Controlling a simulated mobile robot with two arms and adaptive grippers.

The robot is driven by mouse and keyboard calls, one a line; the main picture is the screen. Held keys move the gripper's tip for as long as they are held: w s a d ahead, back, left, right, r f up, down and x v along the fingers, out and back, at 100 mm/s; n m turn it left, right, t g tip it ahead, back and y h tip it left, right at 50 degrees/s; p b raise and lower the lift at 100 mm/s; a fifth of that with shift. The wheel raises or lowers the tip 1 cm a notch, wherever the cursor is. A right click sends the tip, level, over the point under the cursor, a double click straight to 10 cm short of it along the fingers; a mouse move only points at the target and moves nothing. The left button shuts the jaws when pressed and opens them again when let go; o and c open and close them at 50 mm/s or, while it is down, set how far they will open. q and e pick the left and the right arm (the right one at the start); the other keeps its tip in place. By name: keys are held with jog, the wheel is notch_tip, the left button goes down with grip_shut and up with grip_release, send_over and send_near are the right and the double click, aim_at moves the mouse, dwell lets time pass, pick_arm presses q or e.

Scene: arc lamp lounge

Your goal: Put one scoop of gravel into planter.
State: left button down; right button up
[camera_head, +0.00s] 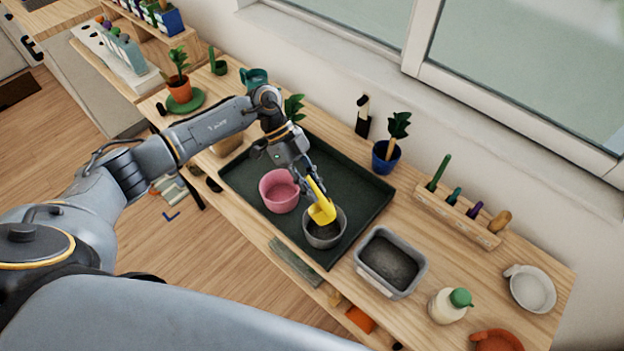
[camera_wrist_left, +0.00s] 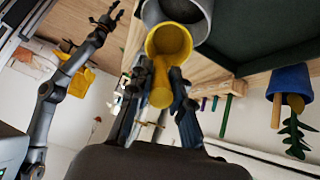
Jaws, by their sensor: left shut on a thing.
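My left gripper (camera_head: 308,190) is shut on the handle of a yellow scoop (camera_head: 322,211). The scoop points down and is tilted over the mouth of a grey round pot (camera_head: 324,241), which has dark contents. The wrist view shows the scoop's yellow bowl (camera_wrist_left: 170,42) beside the grey pot (camera_wrist_left: 205,22); I see no clear gravel in it. A pink pot (camera_head: 279,191) stands left of the grey one. Which pot is the planter is not clear. A grey tub (camera_head: 368,281) of dark, gravel-like material stands to the right. My right gripper (camera_wrist_left: 107,17) appears open and empty.
Both pots stand on a dark green tray (camera_head: 371,208). The wall and window rise behind the bench.

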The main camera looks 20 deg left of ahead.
pick_arm(q)
jog(key=shift+s+r+t+y+p, duration=0.1)
jog(key=shift+r+t+y+p, duration=0.35)
jog(key=shift+p, duration=0.75)
jog(key=shift+r+t+y+p, duration=0.1)
jog(key=shift+r+y+p, duration=0.15)
jog(key=shift+y+p, duration=0.75)
jog(key=shift+f+p, duration=0.15)
jog(key=shift+p, duration=0.5)
jog(key=shift+d+r+y, duration=0.1)
jog(key=shift+r+y, duration=0.1)
jog(key=shift+y, duration=0.25)
jog(key=t+y, duration=0.1)
jog(key=y, duration=0.3)
jog(key=shift+r+t, duration=0.3)
jog(key=shift+t, duration=0.05)
jog(key=shift+r, duration=2)
